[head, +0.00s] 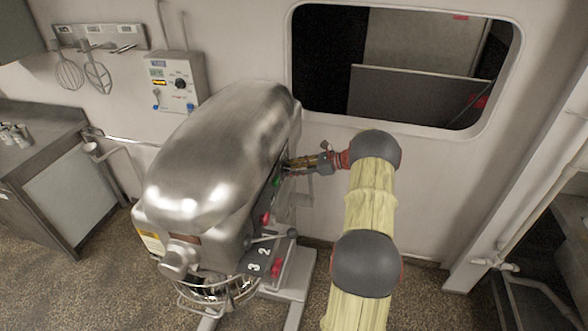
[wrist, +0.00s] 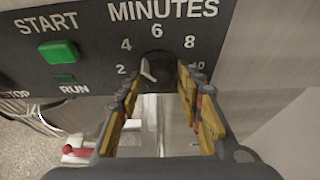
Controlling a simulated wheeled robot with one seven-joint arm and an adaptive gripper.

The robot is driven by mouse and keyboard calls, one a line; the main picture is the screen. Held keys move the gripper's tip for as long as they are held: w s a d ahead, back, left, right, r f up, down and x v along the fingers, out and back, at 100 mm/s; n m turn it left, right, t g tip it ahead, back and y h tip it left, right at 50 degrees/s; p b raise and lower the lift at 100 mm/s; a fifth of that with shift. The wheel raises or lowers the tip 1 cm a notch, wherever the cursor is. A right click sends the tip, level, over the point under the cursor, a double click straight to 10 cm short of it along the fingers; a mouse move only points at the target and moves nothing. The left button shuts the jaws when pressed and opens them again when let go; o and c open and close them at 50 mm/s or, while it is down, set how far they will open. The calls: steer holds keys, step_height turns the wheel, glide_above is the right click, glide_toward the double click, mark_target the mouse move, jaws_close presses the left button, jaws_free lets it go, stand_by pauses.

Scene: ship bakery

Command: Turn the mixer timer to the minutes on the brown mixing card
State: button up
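The mixer (head: 215,165) is a large silver machine with a dark control panel on its right side. The wrist view shows the panel close up, with the word MINUTES over numbers from 2 to 10. The dark timer knob (wrist: 160,62) sits below the 6; a pale pointer (wrist: 148,70) on it leans up and left, roughly toward 4. My gripper (wrist: 159,80) is open, with one yellow-padded finger on each side just below the knob. I cannot tell whether either finger touches it. In the head view my gripper (head: 290,164) is at the panel. I cannot make out a brown mixing card.
A green START button (wrist: 59,51) and a RUN lamp (wrist: 65,78) are left of the dial. A lever (head: 270,238) and red knobs stick out lower on the mixer. A control box (head: 178,80) and whisks (head: 97,77) hang on the wall.

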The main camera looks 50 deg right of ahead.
steer(key=o, duration=0.3)
steer(key=shift+w+a+f, duration=0.15)
steer(key=shift+a+f, duration=0.1)
steer(key=shift+a, duration=0.05)
steer(key=shift+d+r, duration=0.15)
steer(key=shift+r, duration=0.05)
steer(key=v, duration=1.1)
steer(key=shift+s+d+r, duration=0.2)
steer(key=shift+s+r, duration=0.05)
steer(key=shift+s, duration=0.05)
steer(key=shift+o, duration=0.2)
